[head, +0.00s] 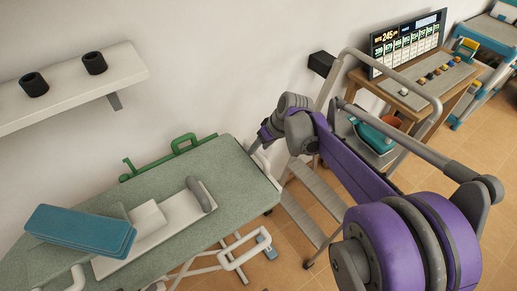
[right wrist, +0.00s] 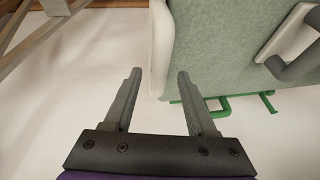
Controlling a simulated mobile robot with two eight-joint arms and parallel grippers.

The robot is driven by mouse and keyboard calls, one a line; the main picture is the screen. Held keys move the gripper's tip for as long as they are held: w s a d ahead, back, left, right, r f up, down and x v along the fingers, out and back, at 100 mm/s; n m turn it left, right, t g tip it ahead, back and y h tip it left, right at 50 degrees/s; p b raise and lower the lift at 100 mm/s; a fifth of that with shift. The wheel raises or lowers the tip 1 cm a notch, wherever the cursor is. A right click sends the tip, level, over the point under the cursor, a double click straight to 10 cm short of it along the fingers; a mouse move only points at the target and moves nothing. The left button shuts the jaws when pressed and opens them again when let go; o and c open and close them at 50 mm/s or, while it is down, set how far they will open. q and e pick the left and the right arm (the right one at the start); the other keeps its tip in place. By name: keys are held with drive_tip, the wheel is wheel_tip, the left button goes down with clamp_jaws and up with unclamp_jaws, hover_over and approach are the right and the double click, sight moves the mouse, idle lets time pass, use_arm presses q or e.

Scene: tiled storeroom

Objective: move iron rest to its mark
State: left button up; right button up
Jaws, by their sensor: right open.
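On the green ironing board (head: 228,165) lies a long white plate (head: 120,262) with a white block and a grey rounded bar (head: 201,194). This may be the iron rest, but I cannot tell for sure. The bar and part of the plate also show at the upper right of the right wrist view (right wrist: 290,38). No mark for it can be made out. My right gripper (head: 253,149) is by the board's right end, apart from the plate. In the right wrist view the gripper (right wrist: 158,75) is open and empty, with the board's white end rim (right wrist: 161,45) beyond its fingertips. My left gripper is not in view.
A folded teal cloth (head: 75,228) lies at the board's left. A green rail (head: 160,158) runs along its far edge by the wall. A step ladder (head: 313,200) and a wooden desk (head: 400,98) with a screen stand to the right. A shelf (head: 70,90) holds two dark cups.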

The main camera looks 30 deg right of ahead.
drive_tip(key=shift+w+a+f, duration=0.2)
drive_tip(key=shift+w+f, duration=0.05)
drive_tip(key=shift+f, duration=0.4)
clamp_jaws()
idle(1.0)
